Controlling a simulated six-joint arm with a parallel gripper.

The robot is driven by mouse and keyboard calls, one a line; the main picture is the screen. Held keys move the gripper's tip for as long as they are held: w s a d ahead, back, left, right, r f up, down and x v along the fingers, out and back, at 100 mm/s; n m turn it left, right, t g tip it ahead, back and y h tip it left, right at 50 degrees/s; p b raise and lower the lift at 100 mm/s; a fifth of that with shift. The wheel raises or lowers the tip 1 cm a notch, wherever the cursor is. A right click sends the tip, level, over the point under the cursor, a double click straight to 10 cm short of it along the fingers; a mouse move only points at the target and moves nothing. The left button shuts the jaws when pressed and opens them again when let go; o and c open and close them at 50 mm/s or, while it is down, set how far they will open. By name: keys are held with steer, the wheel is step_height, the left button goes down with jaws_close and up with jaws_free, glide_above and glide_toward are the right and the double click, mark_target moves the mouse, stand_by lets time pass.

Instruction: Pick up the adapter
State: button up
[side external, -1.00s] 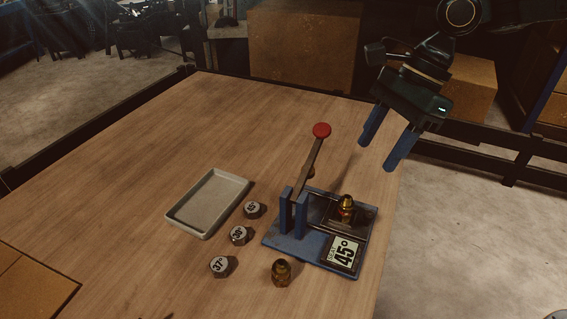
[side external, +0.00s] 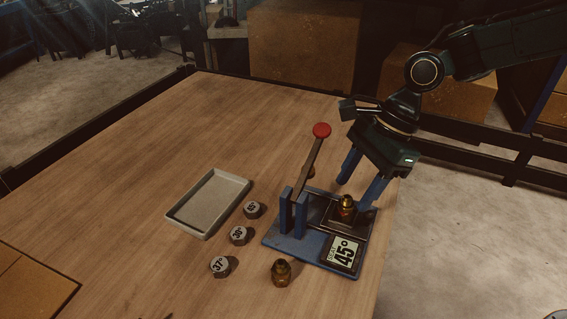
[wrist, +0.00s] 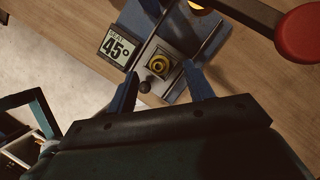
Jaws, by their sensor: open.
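A brass adapter (side external: 346,204) stands upright on the dark seat of the blue crimper (side external: 283,244). It also shows from above in the wrist view, as a yellow ring (wrist: 159,65). My gripper (side external: 355,196) is open above the seat. In the side view its fingertips are close to this adapter, one to the left and one to the right. In the wrist view the ring lies between the finger tips (wrist: 162,71); I cannot tell whether they touch it. A second brass fitting (side external: 281,273) stands on the table in front of the crimper. A third is partly hidden behind the lever (side external: 310,160).
The lever with its red knob (side external: 321,130) rises left of my gripper. A "SEAT 45°" sign (side external: 343,253) is at the crimper's front right. Three grey hex pieces (side external: 238,235) and a shallow grey tray (side external: 207,204) lie to the left.

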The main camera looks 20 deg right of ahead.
mark_target(349, 196)
steer(key=shift+x, duration=2.15)
steer(key=shift+r, duration=0.1)
jaws_close()
steer(key=shift+r, duration=0.15)
step_height(349, 196, up, 20)
